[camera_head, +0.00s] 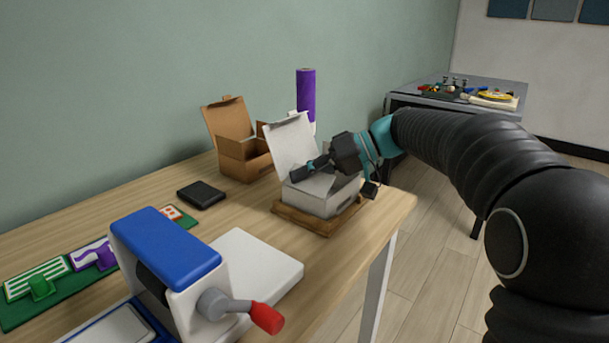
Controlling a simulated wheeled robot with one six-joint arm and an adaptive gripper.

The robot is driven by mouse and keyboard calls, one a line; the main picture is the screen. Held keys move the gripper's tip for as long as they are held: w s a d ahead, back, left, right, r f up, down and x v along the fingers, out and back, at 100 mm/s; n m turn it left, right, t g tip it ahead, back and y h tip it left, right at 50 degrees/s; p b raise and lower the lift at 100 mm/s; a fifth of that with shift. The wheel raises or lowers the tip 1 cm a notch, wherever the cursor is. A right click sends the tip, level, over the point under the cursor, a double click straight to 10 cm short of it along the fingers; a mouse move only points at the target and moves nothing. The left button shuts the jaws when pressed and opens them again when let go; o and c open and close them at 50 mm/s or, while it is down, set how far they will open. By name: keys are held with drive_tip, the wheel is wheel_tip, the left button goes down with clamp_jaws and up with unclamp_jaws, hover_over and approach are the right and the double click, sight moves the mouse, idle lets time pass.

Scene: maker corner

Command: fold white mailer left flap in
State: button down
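The white mailer (318,203) is a small box on a wooden board near the table's right end. Its lid (291,142) stands up at the back, tilted. My gripper (303,174) is over the open box, with a dark finger reaching to the left side of its opening. The gripper covers part of the box's inside and its right side. I cannot make out the left flap clearly, nor whether the finger touches it. The second finger is hidden or too small to tell, so the opening of the gripper is unclear.
A brown open box (243,159) stands behind the mailer, with a purple roll (306,95) nearby. A black flat case (201,194) lies to the left. A blue and white device with a red-handled crank (166,247) stands in front. The wooden board (293,218) shows bare around the mailer.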

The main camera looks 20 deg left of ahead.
drive_tip(key=c, duration=1.4)
unclamp_jaws()
drive_tip(key=v, duration=1.2)
